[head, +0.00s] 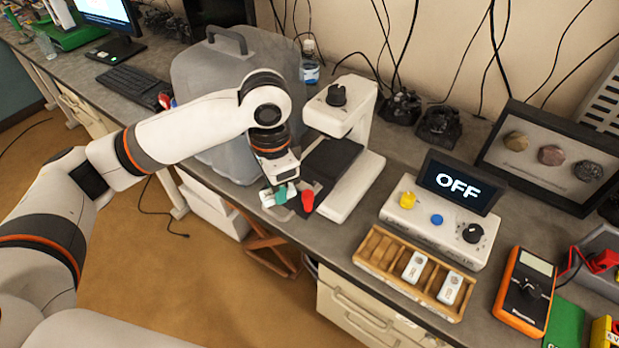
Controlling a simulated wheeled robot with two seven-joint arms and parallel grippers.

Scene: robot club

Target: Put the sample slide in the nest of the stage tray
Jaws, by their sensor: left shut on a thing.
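My left gripper (279,186) points down at the front left of the white microscope. It is shut on a small white and teal piece (268,199), which looks like the sample slide; the fingers cover part of it. The microscope's dark stage (332,160) lies behind and to the right of the gripper. A red tab (307,201) stands just right of the held piece, beside a dark part that may be the stage tray. The nest cannot be made out, and I cannot tell whether the held piece touches the tray. My right gripper is not in view.
A wooden rack (375,262) holds two white slide-like pieces (415,267). Behind it stands a control box (406,220) with a screen reading OFF. A grey case (190,75) stands close behind my left arm. An orange meter (523,291) lies at the right.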

